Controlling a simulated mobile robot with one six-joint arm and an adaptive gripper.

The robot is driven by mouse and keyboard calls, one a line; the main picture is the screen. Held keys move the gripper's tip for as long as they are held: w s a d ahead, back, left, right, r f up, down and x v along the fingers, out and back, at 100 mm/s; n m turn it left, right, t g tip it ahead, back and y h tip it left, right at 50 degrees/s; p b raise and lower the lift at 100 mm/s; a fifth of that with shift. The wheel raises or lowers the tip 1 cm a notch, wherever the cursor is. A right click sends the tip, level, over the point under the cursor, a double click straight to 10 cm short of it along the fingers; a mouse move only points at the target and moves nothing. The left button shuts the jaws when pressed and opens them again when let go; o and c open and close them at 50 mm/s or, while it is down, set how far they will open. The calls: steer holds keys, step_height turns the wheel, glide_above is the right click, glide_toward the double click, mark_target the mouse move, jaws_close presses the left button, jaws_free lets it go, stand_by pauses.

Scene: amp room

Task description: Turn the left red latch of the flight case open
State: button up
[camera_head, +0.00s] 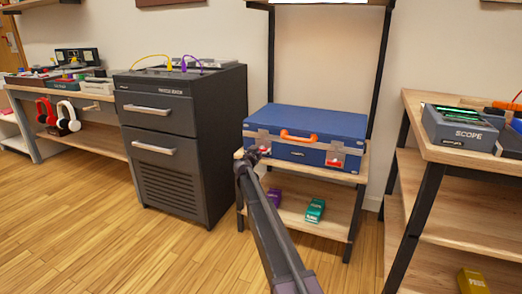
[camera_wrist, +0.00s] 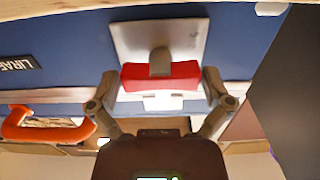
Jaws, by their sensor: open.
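The blue flight case (camera_head: 325,122) sits shut on the wooden shelf unit, with an orange handle (camera_head: 298,137) on its front. Its right red latch (camera_head: 336,164) shows in the head view. The left latch there is mostly hidden behind my gripper (camera_head: 254,156). In the wrist view, which looks upside down, the left red latch (camera_wrist: 160,77) is a horizontal red bar on a grey metal plate (camera_wrist: 190,38). My gripper (camera_wrist: 158,84) is open, with one finger on each side of the red bar. I cannot tell whether the fingers touch it.
The shelf (camera_head: 345,176) edge runs just below the case front. A purple box (camera_head: 274,197) and a green box (camera_head: 315,210) stand on the lower shelf. A dark cabinet (camera_head: 180,140) stands close on the left, a wooden bench (camera_head: 440,150) on the right. The floor in front is clear.

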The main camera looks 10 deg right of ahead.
steer(key=c, duration=0.9)
steer(key=shift+o, duration=0.2)
steer(key=shift+n, duration=0.3)
steer(key=n, duration=0.3)
steer(key=shift+a+n, duration=0.1)
steer(key=shift+n, duration=0.3)
steer(key=n, duration=0.4)
steer(key=shift+w+a+n, duration=0.1)
steer(key=shift+n, duration=0.2)
steer(key=n, duration=0.4)
steer(key=shift+f+n, duration=0.15)
steer(key=shift+n, duration=0.15)
steer(key=shift+a+f+n+b, duration=0.1)
steer(key=shift+n+b, duration=0.2)
steer(key=shift+n, duration=1.9)
